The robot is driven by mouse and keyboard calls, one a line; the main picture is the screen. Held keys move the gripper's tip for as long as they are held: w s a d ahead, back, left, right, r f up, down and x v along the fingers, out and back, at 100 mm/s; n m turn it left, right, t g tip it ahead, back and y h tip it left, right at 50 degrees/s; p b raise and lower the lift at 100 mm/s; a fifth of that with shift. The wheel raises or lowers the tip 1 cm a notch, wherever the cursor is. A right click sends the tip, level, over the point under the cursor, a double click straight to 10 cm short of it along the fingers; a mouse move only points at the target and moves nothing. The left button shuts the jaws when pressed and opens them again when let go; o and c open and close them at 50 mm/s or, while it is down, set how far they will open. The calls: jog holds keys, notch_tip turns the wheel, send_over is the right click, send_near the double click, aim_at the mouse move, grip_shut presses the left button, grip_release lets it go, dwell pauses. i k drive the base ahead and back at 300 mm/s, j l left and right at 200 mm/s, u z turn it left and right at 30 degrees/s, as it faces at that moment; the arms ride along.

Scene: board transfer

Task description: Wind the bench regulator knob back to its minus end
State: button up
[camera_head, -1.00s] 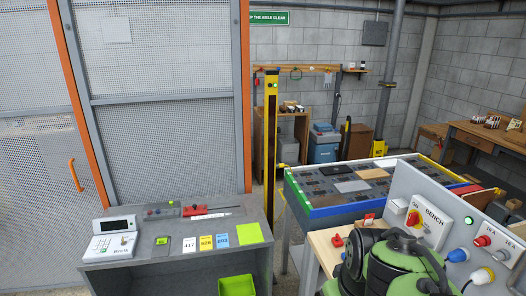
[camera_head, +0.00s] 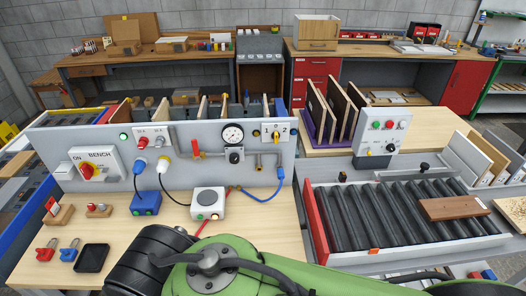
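The bench regulator (camera_head: 234,155) has a dark knob and sits on the upright grey panel, just below a round white pressure gauge (camera_head: 233,135). Pipework runs beside it, with a red-handled valve (camera_head: 196,150) to its left. The knob's markings, its minus end and its setting are too small to read. My green and black arm crosses the bottom of the view, in front of the bench. My gripper is not in view.
The grey panel (camera_head: 210,178) also carries a red BENCH switch (camera_head: 87,171), sockets and plugs. A white box (camera_head: 208,203), a blue box (camera_head: 146,203) and padlocks lie on the wooden bench. A roller conveyor (camera_head: 400,214) with a brown board (camera_head: 453,208) stands at right.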

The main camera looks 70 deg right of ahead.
aim_at(235, 158)
jog(key=z, duration=2.2)
